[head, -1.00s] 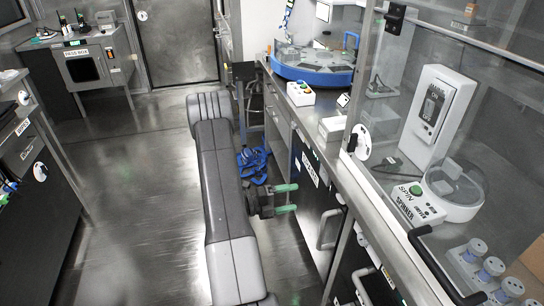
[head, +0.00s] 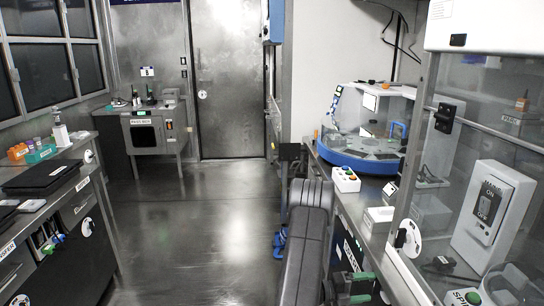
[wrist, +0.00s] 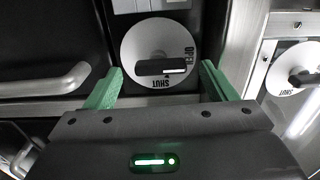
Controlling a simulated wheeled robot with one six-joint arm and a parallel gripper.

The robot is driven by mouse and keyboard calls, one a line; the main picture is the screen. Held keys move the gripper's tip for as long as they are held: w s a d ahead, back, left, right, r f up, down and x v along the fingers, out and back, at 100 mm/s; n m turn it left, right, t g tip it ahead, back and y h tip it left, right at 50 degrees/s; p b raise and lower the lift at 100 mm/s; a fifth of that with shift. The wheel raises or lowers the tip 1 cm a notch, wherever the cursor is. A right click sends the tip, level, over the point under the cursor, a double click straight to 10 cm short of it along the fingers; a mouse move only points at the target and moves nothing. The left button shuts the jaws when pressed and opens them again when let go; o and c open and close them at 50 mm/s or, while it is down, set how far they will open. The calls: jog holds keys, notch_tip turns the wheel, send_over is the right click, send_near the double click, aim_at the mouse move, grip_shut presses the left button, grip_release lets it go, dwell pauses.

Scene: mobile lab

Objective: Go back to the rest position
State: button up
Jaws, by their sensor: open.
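My gripper (head: 366,288) is low in the head view, near the bottom edge, beside the front of the right-hand bench. In the wrist view its two green fingers (wrist: 160,72) are wide apart with nothing between them. A round white dial (wrist: 160,50) with a dark handle and the words OPEN and SHUT shows beyond the fingertips. I cannot tell whether the fingers touch anything there, but the dial looks apart from them. My grey arm runs up the lower middle of the head view.
The right bench holds a blue-rimmed round machine (head: 362,160), a button box (head: 345,180) and a clear-screened cabinet with a white switch box (head: 492,212). A left bench (head: 42,200) carries bottles and dark trays. The floor (head: 200,240) between is clear up to the metal door (head: 228,90).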

jog(key=shift+w+d, duration=0.1)
jog(key=shift+d, duration=1.1)
jog(key=s+a, duration=0.1)
jog(key=a, duration=1.2)
jog(key=d+m+b, duration=0.3)
jog(key=d+m, duration=0.1)
jog(key=d+m+b, duration=0.3)
jog(key=d+m, duration=0.1)
jog(key=m, duration=0.1)
jog(key=d+m+b, duration=0.4)
jog(key=d+m, duration=0.1)
jog(key=shift+w+f, duration=0.15)
jog(key=shift+w, duration=0.1)
jog(key=shift+m+b, duration=0.85)
jog(key=shift+m, duration=0.55)
jog(key=shift+s, duration=0.1)
